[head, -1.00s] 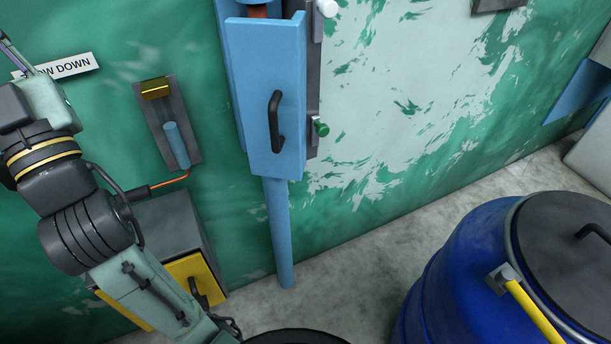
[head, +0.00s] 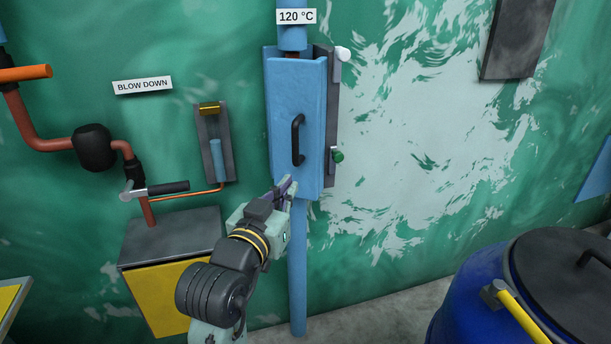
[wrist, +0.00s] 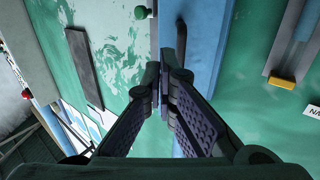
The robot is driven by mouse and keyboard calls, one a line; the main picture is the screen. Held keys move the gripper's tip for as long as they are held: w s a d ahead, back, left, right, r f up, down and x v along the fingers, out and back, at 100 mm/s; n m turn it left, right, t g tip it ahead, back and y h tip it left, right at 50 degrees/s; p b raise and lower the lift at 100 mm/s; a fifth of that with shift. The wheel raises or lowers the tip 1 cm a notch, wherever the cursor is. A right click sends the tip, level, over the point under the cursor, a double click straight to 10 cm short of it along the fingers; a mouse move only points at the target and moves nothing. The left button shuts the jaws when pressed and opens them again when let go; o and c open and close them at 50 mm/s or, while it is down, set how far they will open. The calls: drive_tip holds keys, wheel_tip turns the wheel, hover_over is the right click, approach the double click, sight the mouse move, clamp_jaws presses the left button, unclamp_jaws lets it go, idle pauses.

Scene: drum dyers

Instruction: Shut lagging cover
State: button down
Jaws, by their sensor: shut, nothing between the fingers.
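The lagging cover (head: 285,110) is a light blue box-like panel around a vertical pipe on the wall, with a black bar handle (head: 297,140). Its top end shows a gap with a reddish pipe inside; I cannot tell how far its right edge stands from the grey strip (head: 333,110) beside it. In the wrist view the cover (wrist: 208,50) and its dark handle (wrist: 181,42) lie just beyond the fingertips. My gripper (head: 290,184) is shut and empty, in front of the cover's lower edge, below the handle. Whether it touches the cover is unclear.
A white knob (head: 342,54) and a green knob (head: 338,156) sit on the strip. The blue pipe (head: 298,270) runs down to the floor. A grey-topped yellow box (head: 170,290) stands at left, and a blue drum (head: 470,295) at right. The wall between is clear.

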sight(316, 152)
drive_tip(key=p+x, duration=0.4)
drive_tip(key=x, duration=0.9)
drive_tip(key=shift+w+r, duration=0.1)
drive_tip(key=shift+w, duration=0.15)
drive_tip(key=shift+w+d, duration=0.1)
drive_tip(key=shift+w, duration=0.05)
drive_tip(key=shift+w+d, duration=0.1)
